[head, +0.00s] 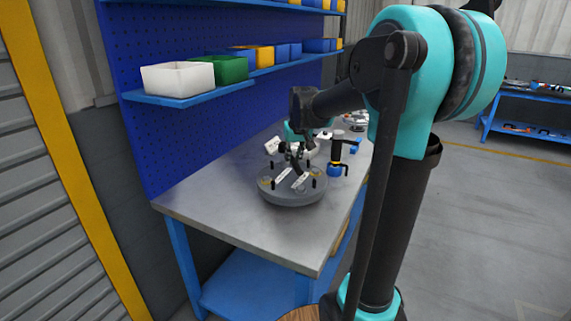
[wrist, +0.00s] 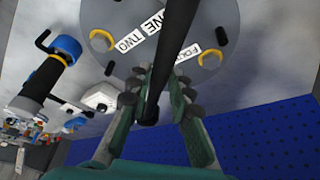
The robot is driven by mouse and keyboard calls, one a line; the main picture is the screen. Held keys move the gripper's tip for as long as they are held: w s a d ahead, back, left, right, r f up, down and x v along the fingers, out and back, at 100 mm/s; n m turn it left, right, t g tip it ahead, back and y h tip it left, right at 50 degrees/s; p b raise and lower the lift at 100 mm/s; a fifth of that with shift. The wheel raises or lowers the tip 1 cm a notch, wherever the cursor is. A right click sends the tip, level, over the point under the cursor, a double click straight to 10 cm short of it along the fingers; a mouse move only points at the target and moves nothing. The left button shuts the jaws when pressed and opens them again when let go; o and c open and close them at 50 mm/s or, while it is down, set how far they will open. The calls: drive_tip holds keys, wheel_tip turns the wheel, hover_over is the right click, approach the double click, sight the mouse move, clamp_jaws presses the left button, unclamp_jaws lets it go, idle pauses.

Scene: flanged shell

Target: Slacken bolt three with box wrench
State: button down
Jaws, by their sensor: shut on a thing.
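The round grey flanged shell (head: 292,197) sits on the bench, with short black posts and white labels on top. In the wrist view its flange (wrist: 155,12) shows labels reading TWO (wrist: 130,42) and FOUR (wrist: 188,52), and another partly cut off. Two bolt heads with yellow rings show, one near TWO (wrist: 101,40) and one near FOUR (wrist: 210,58). I see no label for three. My gripper (wrist: 158,88) is shut on a long black bar, apparently the box wrench (wrist: 176,35), above the shell. The wrench's far end is out of frame, so its fit on any bolt is hidden.
A blue-and-black tool (wrist: 48,72) stands beside the shell; it also shows in the head view (head: 335,158). The grey bench top (head: 225,210) is clear at front left. A blue pegboard (head: 150,95) with a shelf of bins (head: 178,78) rises behind.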

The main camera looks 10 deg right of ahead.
drive_tip(key=shift+w+a+r+m+h, duration=0.1)
drive_tip(key=shift+a+r+m+h, duration=0.2)
drive_tip(key=shift+a+m, duration=0.35)
drive_tip(key=shift+s+a+r+m+h, duration=0.1)
drive_tip(key=shift+a+r+m+h, duration=0.05)
drive_tip(key=shift+a+r+m, duration=0.45)
drive_tip(key=shift+w+a+r+m+h, duration=0.1)
drive_tip(key=shift+a+r+m+h, duration=0.15)
drive_tip(key=shift+a+m, duration=0.4)
drive_tip(key=shift+a, duration=0.15)
drive_tip(key=shift+f, duration=0.1)
drive_tip(key=shift+f, duration=3.9)
drive_tip(key=shift+n, duration=0.3)
